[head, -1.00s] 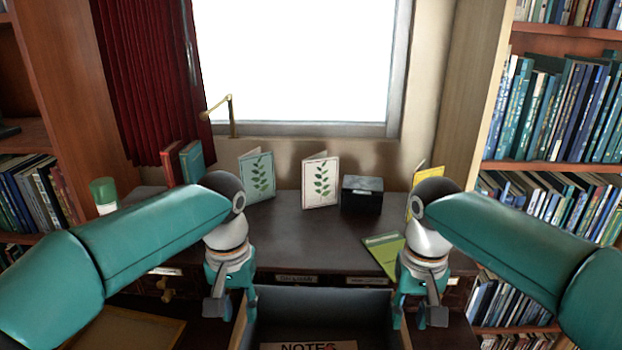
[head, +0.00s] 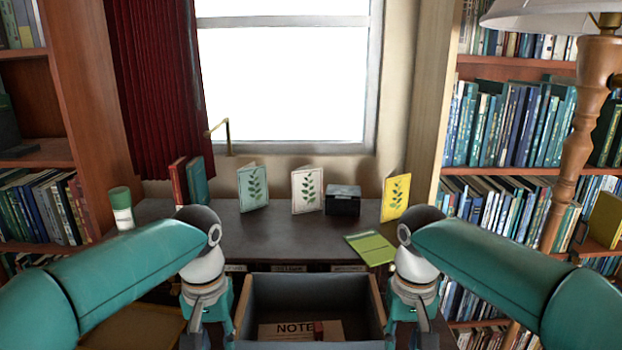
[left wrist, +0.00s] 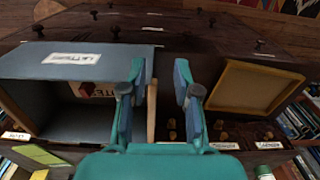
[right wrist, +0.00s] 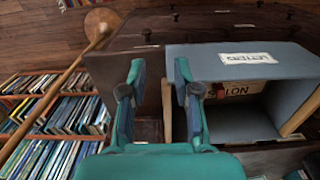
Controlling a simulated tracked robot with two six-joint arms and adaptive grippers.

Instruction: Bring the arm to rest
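My left gripper (head: 207,318) hangs just left of the open grey-blue drawer (head: 246,305). In the left wrist view its fingers (left wrist: 158,80) are spread, with a thin wooden edge visible between them and nothing clearly held. My right gripper (head: 413,318) hangs just right of the drawer. In the right wrist view its fingers (right wrist: 159,80) are also spread, with a similar wooden edge near one finger. Both arms are bent and roughly mirror each other. The drawer front shows in the left wrist view (left wrist: 115,66) and right wrist view (right wrist: 215,68).
A NOTES sheet (head: 275,331) and small red item (head: 318,330) lie in the drawer. Teal (head: 252,188), white (head: 306,191) and yellow (head: 395,197) cards, a black box (head: 343,200) and a green booklet (head: 370,247) are on the desk. A lamp (head: 580,140) stands right.

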